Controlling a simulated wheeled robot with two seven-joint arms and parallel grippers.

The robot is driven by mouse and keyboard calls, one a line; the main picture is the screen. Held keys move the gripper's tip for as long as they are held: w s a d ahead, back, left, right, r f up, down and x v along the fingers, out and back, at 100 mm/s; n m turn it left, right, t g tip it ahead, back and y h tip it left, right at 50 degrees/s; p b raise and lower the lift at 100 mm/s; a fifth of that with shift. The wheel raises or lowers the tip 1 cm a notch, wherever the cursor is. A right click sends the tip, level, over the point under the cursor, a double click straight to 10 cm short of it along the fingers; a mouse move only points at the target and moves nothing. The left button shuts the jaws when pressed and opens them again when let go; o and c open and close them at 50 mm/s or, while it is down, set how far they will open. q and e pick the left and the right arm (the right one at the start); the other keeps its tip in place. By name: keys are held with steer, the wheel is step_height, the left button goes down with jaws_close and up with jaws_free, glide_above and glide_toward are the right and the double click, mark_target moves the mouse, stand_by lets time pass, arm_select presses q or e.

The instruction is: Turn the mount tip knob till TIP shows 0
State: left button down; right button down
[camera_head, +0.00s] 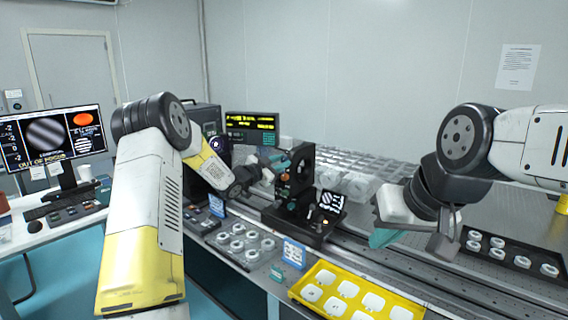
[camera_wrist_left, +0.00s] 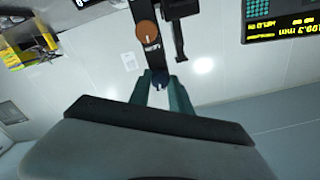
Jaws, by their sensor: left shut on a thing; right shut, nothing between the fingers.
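The black optical mount (camera_head: 301,172) stands upright on the rail in the head view. An orange knob (camera_wrist_left: 147,32) shows on its black part in the left wrist view. My left gripper (camera_head: 282,163) reaches the mount from the left. In the left wrist view its teal fingers (camera_wrist_left: 160,84) are shut on a small dark blue knob (camera_wrist_left: 160,77) at the end of the black part; the fingers hide most of it. My right gripper (camera_head: 384,238) is shut and empty, above the table at the right. A TIP reading is not legible to me.
The left monitor (camera_head: 52,137) shows stripes and OUT OF FOCUS. A display with yellow text (camera_head: 252,122) stands behind the mount. A small striped screen (camera_head: 331,201) sits at the mount's base.

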arm_select(q)
steer(key=m, duration=0.7)
steer(key=shift+f, duration=0.1)
steer(key=m, duration=0.4)
steer(key=shift+m, duration=1.6)
steer(key=shift+f, duration=0.1)
steer(key=c, duration=1.2)
jaws_free()
steer(key=shift+s, duration=0.1)
steer(key=v, duration=0.7)
steer(key=shift+s+a, duration=0.25)
